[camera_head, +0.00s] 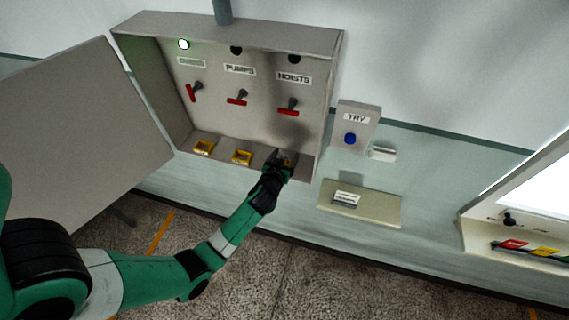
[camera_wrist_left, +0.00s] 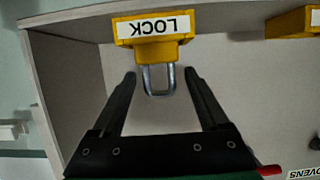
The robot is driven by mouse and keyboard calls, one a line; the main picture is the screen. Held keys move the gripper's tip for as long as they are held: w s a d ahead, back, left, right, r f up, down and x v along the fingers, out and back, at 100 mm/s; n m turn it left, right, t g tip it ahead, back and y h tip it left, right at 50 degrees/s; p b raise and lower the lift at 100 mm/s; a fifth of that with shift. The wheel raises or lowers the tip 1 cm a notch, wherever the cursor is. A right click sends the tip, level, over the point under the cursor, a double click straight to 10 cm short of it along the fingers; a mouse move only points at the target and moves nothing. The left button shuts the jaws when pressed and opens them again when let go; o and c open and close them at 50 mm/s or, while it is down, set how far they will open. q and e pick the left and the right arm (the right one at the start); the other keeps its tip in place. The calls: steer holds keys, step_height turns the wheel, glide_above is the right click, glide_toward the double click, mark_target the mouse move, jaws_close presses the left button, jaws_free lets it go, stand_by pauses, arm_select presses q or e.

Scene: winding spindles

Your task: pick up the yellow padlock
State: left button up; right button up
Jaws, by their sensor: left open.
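Yellow padlocks sit in a row on the bottom ledge of the grey cabinet (camera_head: 228,33): one at the left (camera_head: 203,147), one in the middle (camera_head: 242,157), and one at the right end, mostly hidden by my left gripper (camera_head: 284,158). In the left wrist view the nearest padlock (camera_wrist_left: 155,52) has a white LOCK label, upside down in the picture, and a silver shackle. The open fingers of my left gripper (camera_wrist_left: 160,78) are on either side of the shackle, with gaps visible. Another yellow padlock (camera_wrist_left: 291,23) shows at the upper right. My right gripper is not in view.
Three red-handled switches are inside the cabinet, including the one under HOISTS (camera_head: 288,106). The open cabinet door (camera_head: 75,120) extends left. A TRY box with a blue button (camera_head: 350,138) and a beige shelf (camera_head: 375,208) are to the right.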

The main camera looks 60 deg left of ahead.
arm_select(q)
steer(key=shift+x, duration=1.15)
steer(key=shift+c, duration=0.3)
jaws_close()
